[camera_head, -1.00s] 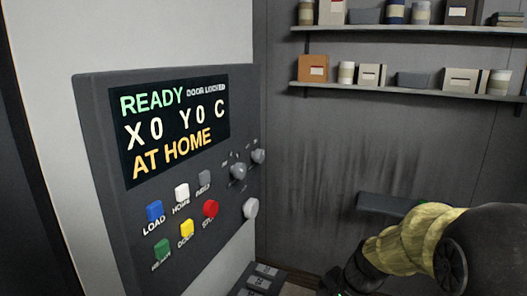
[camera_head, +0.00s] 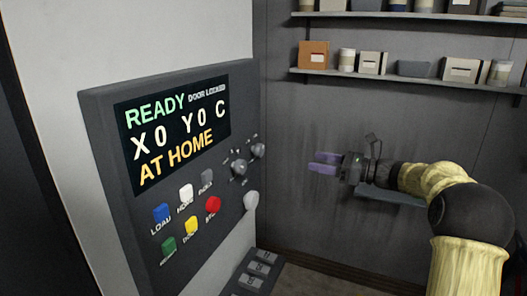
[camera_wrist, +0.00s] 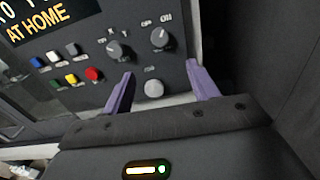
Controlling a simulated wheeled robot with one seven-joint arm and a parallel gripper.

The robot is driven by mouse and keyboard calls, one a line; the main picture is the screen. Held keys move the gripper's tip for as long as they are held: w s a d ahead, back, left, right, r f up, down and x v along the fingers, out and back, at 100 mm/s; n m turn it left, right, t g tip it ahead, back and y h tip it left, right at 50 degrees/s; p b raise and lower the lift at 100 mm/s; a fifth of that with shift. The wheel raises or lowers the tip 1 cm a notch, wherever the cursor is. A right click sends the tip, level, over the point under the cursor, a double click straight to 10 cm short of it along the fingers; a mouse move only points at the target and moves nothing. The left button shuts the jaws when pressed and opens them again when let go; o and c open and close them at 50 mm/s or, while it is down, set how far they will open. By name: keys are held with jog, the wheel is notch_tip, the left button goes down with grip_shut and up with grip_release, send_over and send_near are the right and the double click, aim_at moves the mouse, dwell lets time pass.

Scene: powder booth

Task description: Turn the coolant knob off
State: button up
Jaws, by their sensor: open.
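A dark grey control panel (camera_head: 190,225) fills the left of the head view. On its right side are two round grey knobs, the lower-left knob (camera_head: 239,167) and the upper-right knob (camera_head: 258,150). In the wrist view the upper-right knob (camera_wrist: 160,37) has marks above it that look like OFF and ON; the other knob (camera_wrist: 117,50) sits to its left. Which mark the upper-right knob points at is too small to tell. My gripper (camera_head: 318,162), with purple fingers, is open and empty, right of the panel and apart from it. In the wrist view its fingertips (camera_wrist: 159,72) frame the panel below the upper-right knob.
A pale round button (camera_wrist: 154,89) sits below the knobs. Several coloured buttons (camera_head: 190,225) are further left. A keypad (camera_head: 262,268) stands low beside the panel. Shelves with boxes and jars (camera_head: 400,80) hang on the back wall. The space between gripper and panel looks clear.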

aim_at(262, 151)
jog(key=shift+a, duration=0.15)
jog(key=p+x, duration=0.7)
jog(key=x, duration=0.9)
jog(key=shift+w+a, duration=0.15)
jog(key=shift+a, duration=0.1)
jog(key=shift+a+f, duration=0.1)
jog(key=shift+a, duration=0.25)
jog(key=c, duration=1)
